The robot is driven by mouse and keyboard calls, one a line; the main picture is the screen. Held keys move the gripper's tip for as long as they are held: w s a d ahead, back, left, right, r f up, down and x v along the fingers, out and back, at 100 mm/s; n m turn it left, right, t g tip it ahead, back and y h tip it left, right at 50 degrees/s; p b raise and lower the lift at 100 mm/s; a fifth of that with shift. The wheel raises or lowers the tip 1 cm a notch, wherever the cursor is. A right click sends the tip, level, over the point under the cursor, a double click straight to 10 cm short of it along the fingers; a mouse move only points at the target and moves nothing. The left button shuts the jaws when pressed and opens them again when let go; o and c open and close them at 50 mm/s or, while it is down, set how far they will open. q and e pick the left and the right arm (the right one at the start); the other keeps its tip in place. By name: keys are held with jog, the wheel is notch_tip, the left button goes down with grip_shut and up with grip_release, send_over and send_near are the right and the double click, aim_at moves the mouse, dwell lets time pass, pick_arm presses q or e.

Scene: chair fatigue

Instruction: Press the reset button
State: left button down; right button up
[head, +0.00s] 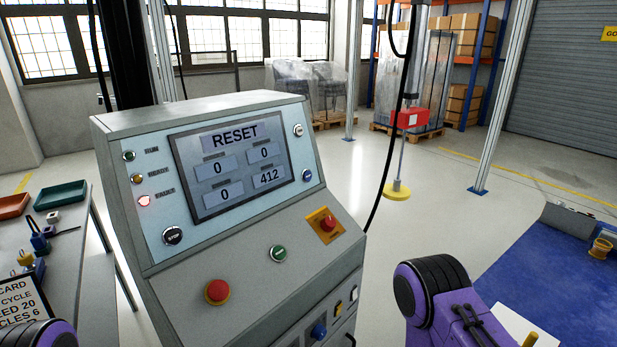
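A grey control console (130,190) stands in front of me. Its screen (240,165) reads RESET, with 0, 0, 0 and 412 in boxes. Beside the screen are a white button (298,130), a blue button (307,175) and a black STOP button (172,236). The sloped lower panel has a green button (278,253), a large red button (217,291) and a red knob on a yellow plate (327,225). Small labels are unreadable, so I cannot tell which is the reset button. Purple parts of my arms show at bottom left and right; neither gripper shows.
A side table at left holds a green tray (60,195), an orange tray (13,206) and a printed card (22,300). The FAULT lamp (144,200) glows red. A yellow-footed rod (397,190) hangs behind the console. A blue mat (550,275) lies at right.

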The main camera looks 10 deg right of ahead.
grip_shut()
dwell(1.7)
